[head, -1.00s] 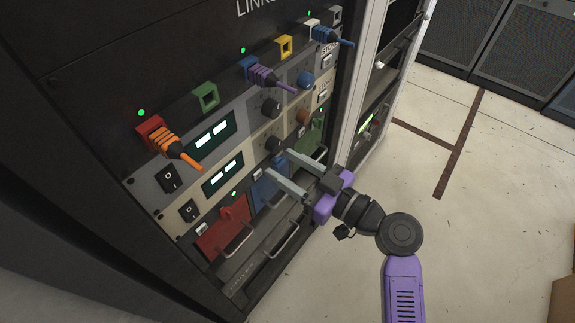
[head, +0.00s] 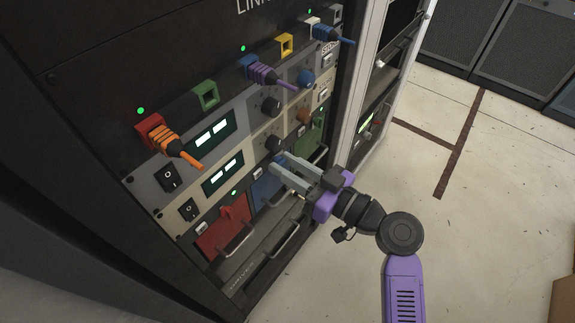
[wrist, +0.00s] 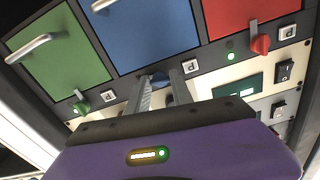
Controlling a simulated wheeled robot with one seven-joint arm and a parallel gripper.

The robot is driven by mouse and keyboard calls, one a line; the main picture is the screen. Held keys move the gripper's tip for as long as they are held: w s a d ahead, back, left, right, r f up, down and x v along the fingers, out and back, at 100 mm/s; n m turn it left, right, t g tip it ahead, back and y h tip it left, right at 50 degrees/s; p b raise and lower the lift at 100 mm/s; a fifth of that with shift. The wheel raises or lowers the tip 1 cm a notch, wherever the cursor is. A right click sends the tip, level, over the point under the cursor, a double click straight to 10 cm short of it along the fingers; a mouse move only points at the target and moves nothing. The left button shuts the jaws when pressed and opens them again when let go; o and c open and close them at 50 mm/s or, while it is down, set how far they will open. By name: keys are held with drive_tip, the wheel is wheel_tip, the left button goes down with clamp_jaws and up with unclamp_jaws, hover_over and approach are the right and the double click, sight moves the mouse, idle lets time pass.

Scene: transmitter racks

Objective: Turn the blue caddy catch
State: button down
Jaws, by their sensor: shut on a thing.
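The blue caddy (head: 264,190) sits in the rack's lower row, between the red caddy and the green caddy. It also shows in the wrist view (wrist: 150,35), with its front panel filling the top middle. Its blue catch (wrist: 160,80) is at the panel's edge and partly hidden between my fingers. My gripper (head: 277,170) reaches in from the right in the head view. Its two fingers (wrist: 163,92) are shut on the blue catch. The catch's exact angle is hard to tell.
Beside it are the red caddy (head: 222,234) with its red catch (wrist: 260,44) and the green caddy (wrist: 60,50) with its green catch (wrist: 82,108). Caddy handles stick out below. Knobs and plugged cables (head: 265,74) stand out above. Open floor (head: 430,240) lies to the right.

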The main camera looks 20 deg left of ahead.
drive_tip(key=m, duration=0.4)
drive_tip(key=m+p, duration=0.1)
drive_tip(key=m, duration=0.3)
drive_tip(key=shift+r, duration=0.1)
drive_tip(key=shift+m+p, duration=2.1)
drive_tip(key=shift+m, duration=2)
drive_tip(key=c, duration=1.1)
unclamp_jaws()
